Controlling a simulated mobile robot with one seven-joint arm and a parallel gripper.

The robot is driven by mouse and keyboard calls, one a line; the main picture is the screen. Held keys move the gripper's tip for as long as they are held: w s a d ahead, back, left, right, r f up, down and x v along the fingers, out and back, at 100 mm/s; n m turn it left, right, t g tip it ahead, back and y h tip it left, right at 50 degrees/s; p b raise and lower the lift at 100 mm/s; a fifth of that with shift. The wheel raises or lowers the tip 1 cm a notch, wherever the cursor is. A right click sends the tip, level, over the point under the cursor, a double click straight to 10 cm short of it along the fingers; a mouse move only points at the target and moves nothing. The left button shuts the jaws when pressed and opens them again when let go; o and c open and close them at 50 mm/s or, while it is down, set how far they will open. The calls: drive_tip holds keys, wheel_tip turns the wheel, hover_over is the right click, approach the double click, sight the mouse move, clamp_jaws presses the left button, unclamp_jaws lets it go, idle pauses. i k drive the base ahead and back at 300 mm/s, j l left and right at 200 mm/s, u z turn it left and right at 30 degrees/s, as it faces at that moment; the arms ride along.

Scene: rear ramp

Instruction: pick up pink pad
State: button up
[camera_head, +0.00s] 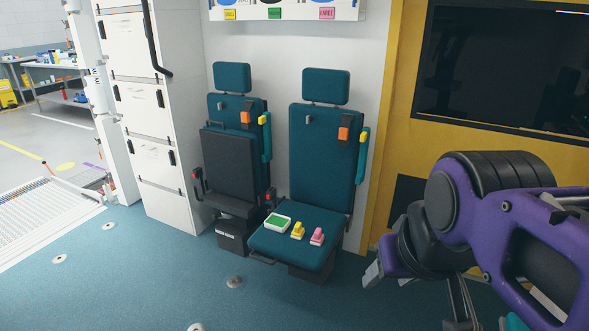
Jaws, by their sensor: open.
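The pink pad (317,236) is a small pink block with a raised part on top. It lies on the teal seat (268,243) of the right-hand chair, near the seat's right side. A yellow pad (298,231) of similar shape lies just left of it, and a white-and-green pad (278,222) lies further left. My gripper (374,272) shows only in part at the lower right, right of the seat and apart from the pink pad. It is open, with nothing seen in it. My purple and black arm hides the area behind it.
A second teal chair (230,150) with its seat folded up stands left. A white cabinet (150,110) stands beyond it. A yellow wall with a dark window (505,70) is at right. The blue floor (150,275) in front is clear, and a ramp (50,212) lies far left.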

sight(318, 238)
drive_tip(key=i+j+z, duration=0.15)
drive_tip(key=i+j, duration=0.5)
drive_tip(key=i, duration=0.15)
